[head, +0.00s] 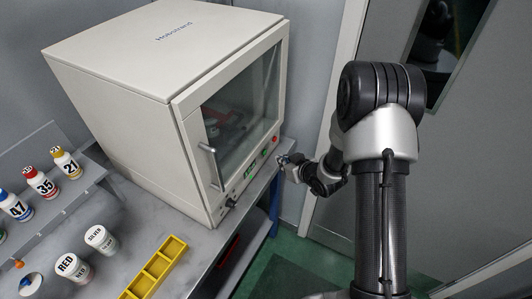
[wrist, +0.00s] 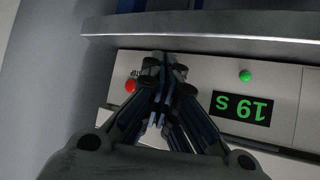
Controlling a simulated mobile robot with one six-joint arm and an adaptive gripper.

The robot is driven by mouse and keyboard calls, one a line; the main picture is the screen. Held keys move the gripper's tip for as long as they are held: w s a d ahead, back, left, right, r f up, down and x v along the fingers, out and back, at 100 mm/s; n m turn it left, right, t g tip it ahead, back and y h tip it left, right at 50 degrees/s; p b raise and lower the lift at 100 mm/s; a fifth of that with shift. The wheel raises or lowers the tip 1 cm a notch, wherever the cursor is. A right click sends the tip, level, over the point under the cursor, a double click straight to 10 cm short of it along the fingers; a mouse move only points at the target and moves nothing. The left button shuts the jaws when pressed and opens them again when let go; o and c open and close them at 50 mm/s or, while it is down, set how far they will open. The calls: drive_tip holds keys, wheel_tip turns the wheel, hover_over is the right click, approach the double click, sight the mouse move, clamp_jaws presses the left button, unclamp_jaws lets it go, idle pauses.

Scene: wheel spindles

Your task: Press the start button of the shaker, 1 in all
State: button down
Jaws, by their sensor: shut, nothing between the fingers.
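The shaker (head: 165,60) is a large white cabinet with a glass door, standing on the bench in the head view. Its control strip runs below the door. In the wrist view the strip shows a green round button or lamp (wrist: 245,76), a red round button (wrist: 130,86) and a lit green display (wrist: 241,107) reading 19 S upside down. My gripper (head: 284,161) is at the right end of the strip; in the wrist view its fingertips (wrist: 164,62) are shut and empty, between red and green, nearer red. Contact with the panel cannot be told.
A door handle (head: 210,165) sticks out from the shaker's front.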

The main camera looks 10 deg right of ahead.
drive_tip(key=shift+s+d, duration=0.8)
drive_tip(key=shift+d, duration=0.3)
drive_tip(key=s+d+r+m+g+h, duration=0.1)
drive_tip(key=s+d+r+h, duration=0.15)
drive_tip(key=r, duration=0.45)
drive_tip(key=s+d+r+m+h, duration=0.1)
drive_tip(key=s+r, duration=0.2)
drive_tip(key=r, duration=0.3)
drive_tip(key=s+d+r+m+g+h, duration=0.1)
drive_tip(key=s+r+h, duration=0.1)
drive_tip(key=r, duration=0.5)
drive_tip(key=s+a+r+g, duration=0.1)
drive_tip(key=s+a+r, duration=0.1)
drive_tip(key=s, duration=0.7)
drive_tip(key=s+a+r+m+g+y, duration=0.1)
drive_tip(key=s+a+r, duration=0.1)
drive_tip(key=s, duration=0.7)
drive_tip(key=s+a+r+g, duration=0.1)
drive_tip(key=s+r, duration=0.2)
drive_tip(key=s, duration=0.5)
drive_tip(key=shift+s+a+r+m, duration=0.4)
